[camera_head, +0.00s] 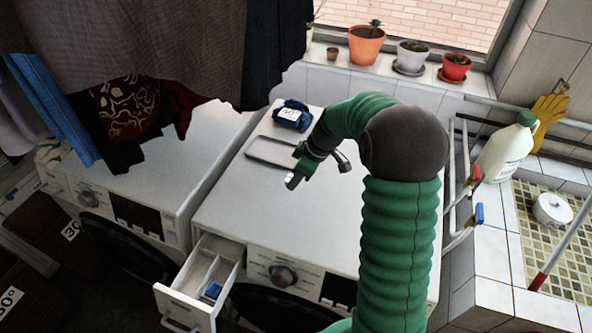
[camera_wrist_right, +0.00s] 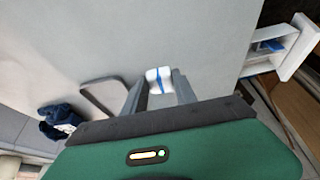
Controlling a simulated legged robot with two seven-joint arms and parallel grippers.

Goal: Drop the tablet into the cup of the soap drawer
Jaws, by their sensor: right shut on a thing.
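My right gripper (camera_head: 297,175) is above the top of the right-hand washing machine (camera_head: 240,213). It is shut on a white tablet with a blue stripe (camera_wrist_right: 158,80), held between the fingertips; in the head view the tablet (camera_head: 291,182) is a small pale spot. The soap drawer (camera_head: 198,262) is pulled out of that machine's front, below and left of the gripper. It has white compartments and a blue piece (camera_head: 212,289) inside; I cannot tell its exact shape. The drawer also shows at the right of the right wrist view (camera_wrist_right: 299,48). My left gripper is not in view.
A flat grey-rimmed tray (camera_head: 270,151) and a dark blue pack (camera_head: 293,114) lie on the machine behind the gripper. Hanging clothes (camera_head: 170,45) fill the upper left. A white bottle (camera_head: 506,150) and sink ledge are at right. The machine top's front left is clear.

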